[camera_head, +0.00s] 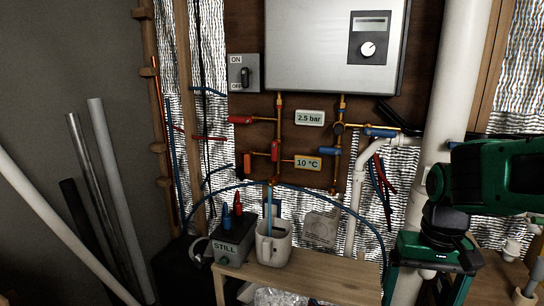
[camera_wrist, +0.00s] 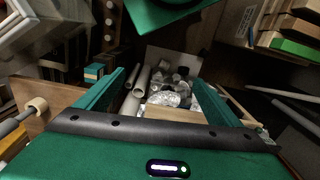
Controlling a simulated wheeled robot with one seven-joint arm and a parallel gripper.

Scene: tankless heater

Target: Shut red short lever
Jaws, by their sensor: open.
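Three red handles show on the pipes under the white heater box in the head view. One red lever (camera_head: 240,120) lies level at the upper left, a small red lever (camera_head: 275,151) stands upright on the middle pipe, and an orange-red handle (camera_head: 247,163) hangs upright at the lower left. I cannot tell for certain which is the short lever. My green gripper (camera_head: 428,287) is at the lower right, well apart from the handles, pointing down. In the wrist view its fingers (camera_wrist: 162,78) are spread with nothing between them; no red lever shows there.
Blue levers (camera_head: 329,151) (camera_head: 380,133) sit on the right pipes. A wooden bench (camera_head: 310,283) below carries a grey STILL box (camera_head: 232,243) and a white jug (camera_head: 273,252). A thick white pipe (camera_head: 452,90) stands near my arm. A blue hose arches before the lower pipes.

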